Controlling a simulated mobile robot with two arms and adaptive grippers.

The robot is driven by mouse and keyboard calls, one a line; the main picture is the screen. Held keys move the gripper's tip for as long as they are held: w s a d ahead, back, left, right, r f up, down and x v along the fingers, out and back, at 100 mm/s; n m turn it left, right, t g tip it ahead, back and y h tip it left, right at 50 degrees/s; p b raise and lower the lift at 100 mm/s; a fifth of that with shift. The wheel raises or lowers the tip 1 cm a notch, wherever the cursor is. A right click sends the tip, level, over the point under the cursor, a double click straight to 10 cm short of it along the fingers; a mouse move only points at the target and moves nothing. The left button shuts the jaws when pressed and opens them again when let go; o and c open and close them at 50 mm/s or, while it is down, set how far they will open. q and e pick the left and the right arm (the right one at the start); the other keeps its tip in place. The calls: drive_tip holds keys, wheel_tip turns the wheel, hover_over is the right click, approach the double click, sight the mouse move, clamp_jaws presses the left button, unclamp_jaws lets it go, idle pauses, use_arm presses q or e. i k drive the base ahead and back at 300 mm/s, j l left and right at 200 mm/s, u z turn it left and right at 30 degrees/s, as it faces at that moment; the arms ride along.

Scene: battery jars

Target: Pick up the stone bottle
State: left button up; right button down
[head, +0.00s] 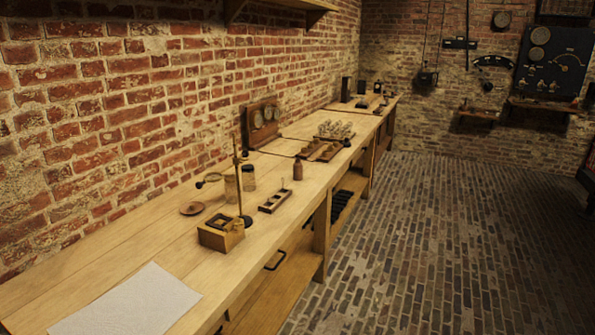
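A small brown bottle (298,170) stands upright on the long wooden bench (120,248), near its front edge and about midway along. It looks like the stone bottle, though it is small in the picture. It stands beyond a small dark rack (275,201) and to the right of two jars (248,178). Nothing touches it that I can see. Neither of my grippers shows in the head view.
A thin upright stand (238,170) and a wooden box (220,234) are on the nearer bench. Trays and glassware (335,130) stand farther back. The brick floor (440,240) at right is clear.

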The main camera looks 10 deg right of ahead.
sight(298, 166)
drive_tip(key=i+l+z, duration=0.55)
drive_tip(key=i, duration=0.2)
drive_tip(key=i+l+z, duration=0.3)
drive_tip(key=i, duration=0.5)
drive_tip(key=i+l+z, duration=0.15)
drive_tip(key=i+z, duration=0.2)
drive_tip(key=i, duration=0.45)
drive_tip(key=i+u, duration=0.45)
drive_tip(key=i+l+u, duration=0.25)
drive_tip(key=u, duration=0.25)
drive_tip(key=i+l+u, duration=0.3)
drive_tip(key=u, duration=0.15)
